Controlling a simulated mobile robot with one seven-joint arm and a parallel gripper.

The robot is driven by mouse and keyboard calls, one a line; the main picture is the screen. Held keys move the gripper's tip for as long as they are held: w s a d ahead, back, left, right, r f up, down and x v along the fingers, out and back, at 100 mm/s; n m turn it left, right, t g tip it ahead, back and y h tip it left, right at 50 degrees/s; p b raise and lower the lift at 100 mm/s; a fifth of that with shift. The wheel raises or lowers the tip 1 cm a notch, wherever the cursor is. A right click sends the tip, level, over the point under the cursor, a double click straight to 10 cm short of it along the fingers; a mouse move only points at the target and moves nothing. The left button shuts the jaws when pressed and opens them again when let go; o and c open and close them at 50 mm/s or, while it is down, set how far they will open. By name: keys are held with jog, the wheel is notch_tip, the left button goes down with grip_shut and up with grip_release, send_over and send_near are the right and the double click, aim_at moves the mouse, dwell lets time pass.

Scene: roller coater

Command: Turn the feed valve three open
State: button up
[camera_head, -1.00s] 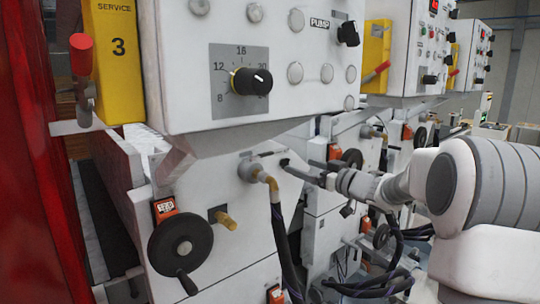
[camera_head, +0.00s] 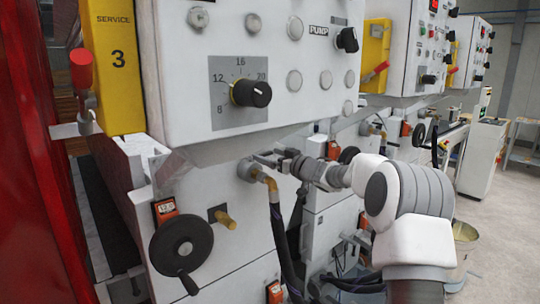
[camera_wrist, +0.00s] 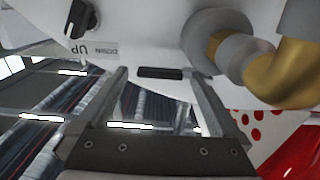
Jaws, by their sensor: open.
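No label reading feed valve three is legible. Near my gripper, a grey round fitting (camera_head: 247,170) with a brass elbow (camera_head: 267,181) and a dark hose stands out from the white machine front. In the wrist view the brass elbow (camera_wrist: 290,75) fills the right side. A short black bar (camera_wrist: 160,73), which may be a handle or a slot, shows between my fingertips; I cannot tell whether they touch it. My gripper (camera_head: 261,158) is open at the fitting, and its two fingers (camera_wrist: 157,82) are apart with nothing held.
A yellow post (camera_head: 115,70) marked SERVICE 3 carries a red-handled lever (camera_head: 82,75). A control box (camera_head: 185,70) with a black dial (camera_head: 251,93) overhangs my gripper. A black handwheel (camera_head: 180,245) and a brass stub (camera_head: 225,217) sit lower. Open floor (camera_head: 500,220) lies at right.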

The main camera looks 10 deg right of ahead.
grip_shut()
dwell(0.5)
